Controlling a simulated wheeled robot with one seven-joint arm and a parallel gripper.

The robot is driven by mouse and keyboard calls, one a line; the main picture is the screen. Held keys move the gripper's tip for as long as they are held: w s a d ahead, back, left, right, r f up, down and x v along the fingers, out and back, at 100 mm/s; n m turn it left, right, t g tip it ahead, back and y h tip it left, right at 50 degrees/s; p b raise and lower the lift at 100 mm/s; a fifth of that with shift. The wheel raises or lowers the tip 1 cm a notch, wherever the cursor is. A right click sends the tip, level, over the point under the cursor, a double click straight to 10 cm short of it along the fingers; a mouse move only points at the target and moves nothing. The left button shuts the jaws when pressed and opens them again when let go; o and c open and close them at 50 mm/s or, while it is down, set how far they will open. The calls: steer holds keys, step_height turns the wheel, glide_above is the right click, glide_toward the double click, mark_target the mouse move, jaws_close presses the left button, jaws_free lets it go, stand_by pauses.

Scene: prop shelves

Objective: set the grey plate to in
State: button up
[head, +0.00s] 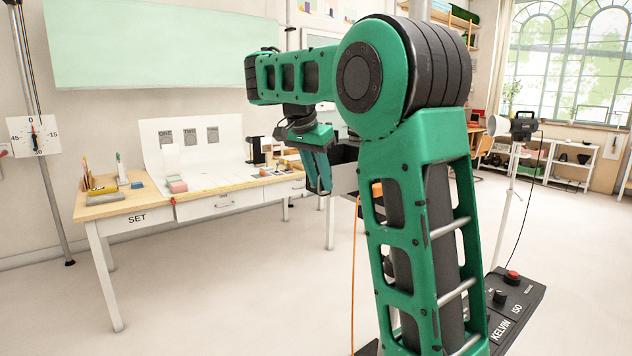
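My gripper (319,188) hangs from my green arm near the middle of the head view, its teal fingers pointing down. The fingers overlap from this angle, so I cannot tell how far apart they are. A flat grey plate (345,180) shows just right of the fingertips, below a dark box-like part (345,153). My arm hides its right side. I cannot tell whether the fingers touch the plate or only pass in front of it, nor whether it stands in or out.
A wooden table (120,207) marked SET stands at the left with blocks, a white backdrop (195,145) and drawers. A black lamp (523,125) on a white stand is at the right. A black control box (515,305) is at the lower right. The floor between is clear.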

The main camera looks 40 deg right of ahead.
jaws_close()
steer(key=shift+w+a+r, duration=0.1)
steer(key=shift+w, duration=0.05)
stand_by(1.4)
